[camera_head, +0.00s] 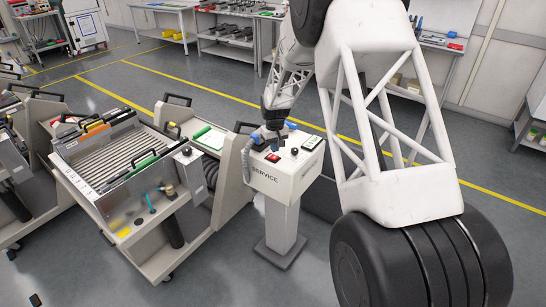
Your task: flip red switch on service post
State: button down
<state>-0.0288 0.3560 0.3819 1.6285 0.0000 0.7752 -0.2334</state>
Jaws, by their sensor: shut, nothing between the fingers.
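The service post (277,216) is a pale pedestal with a box top marked "SERVICE", right of the middle trolley. A small red switch (272,158) sits on the front part of its top face. I cannot tell which way the switch is set. My gripper (279,145) is over the post top, pointing down, just behind the red switch. It is shut and appears empty. Its fingertips are small and dark here, and I cannot tell whether they touch the panel.
A black knob (294,151) and a dark handheld-like device (311,142) are also on the post top. A feeder trolley (128,222) with raised handles stands close on the left. Workbenches (228,46) line the back, with open floor before them.

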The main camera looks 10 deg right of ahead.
aim_at(274, 157)
jog(key=shift+f, duration=1.65)
dwell(1.8)
jog(key=shift+r, duration=0.15)
jog(key=shift+r, duration=3.35)
jog(key=shift+r, duration=0.1)
